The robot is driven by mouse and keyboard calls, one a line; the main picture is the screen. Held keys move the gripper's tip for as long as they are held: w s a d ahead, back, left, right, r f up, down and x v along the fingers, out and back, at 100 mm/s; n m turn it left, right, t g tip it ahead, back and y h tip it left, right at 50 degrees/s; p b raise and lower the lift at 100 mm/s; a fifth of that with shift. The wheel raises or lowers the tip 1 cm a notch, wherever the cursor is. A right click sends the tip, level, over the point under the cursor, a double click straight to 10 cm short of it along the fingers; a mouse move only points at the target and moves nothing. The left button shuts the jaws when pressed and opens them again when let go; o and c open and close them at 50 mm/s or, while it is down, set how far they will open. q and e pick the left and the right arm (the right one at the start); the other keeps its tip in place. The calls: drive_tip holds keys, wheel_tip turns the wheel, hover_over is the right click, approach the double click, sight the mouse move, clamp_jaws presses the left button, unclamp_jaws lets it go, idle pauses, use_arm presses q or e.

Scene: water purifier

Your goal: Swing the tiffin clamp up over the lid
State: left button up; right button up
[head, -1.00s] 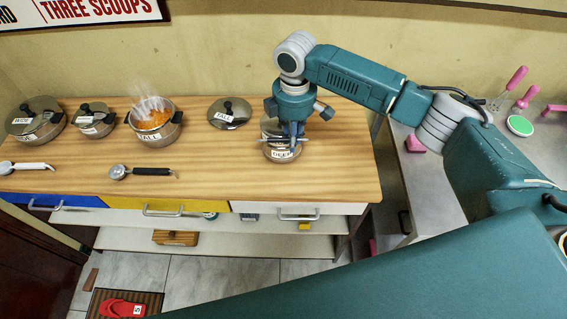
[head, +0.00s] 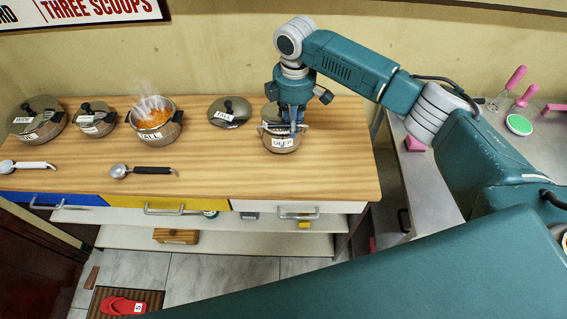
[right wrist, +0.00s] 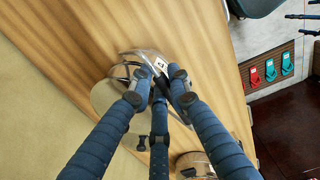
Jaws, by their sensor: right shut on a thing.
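The steel tiffin labelled DEEP (head: 281,144) stands at the right end of the wooden counter. Its thin metal clamp (head: 268,129) crosses the tiffin's front just above the label. My right gripper (head: 294,133) comes down from above and is shut on the clamp, at the front of the tiffin's top. The gripper hides most of the lid. In the right wrist view, my right gripper's fingers (right wrist: 157,85) close together beside the tiffin's white label, with the shiny clamp (right wrist: 140,54) at them. My left gripper is not in view.
A pot with orange food labelled TALL (head: 153,124), its loose lid (head: 230,112) and two lidded pots stand farther left. A black-handled ladle (head: 145,171) lies near the front edge. Counter is clear just left of the tiffin.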

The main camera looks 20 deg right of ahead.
drive_tip(key=shift+w+d+r, duration=0.1)
drive_tip(key=shift+w, duration=0.55)
drive_tip(key=shift+w+d+b, duration=0.3)
drive_tip(key=shift+w+b, duration=0.15)
drive_tip(key=shift+w, duration=0.45)
drive_tip(key=o, duration=0.5)
drive_tip(key=shift+r, duration=0.1)
wheel_tip(320, 180, up, 8)
drive_tip(key=p, duration=0.8)
drive_tip(key=shift+s, duration=0.1)
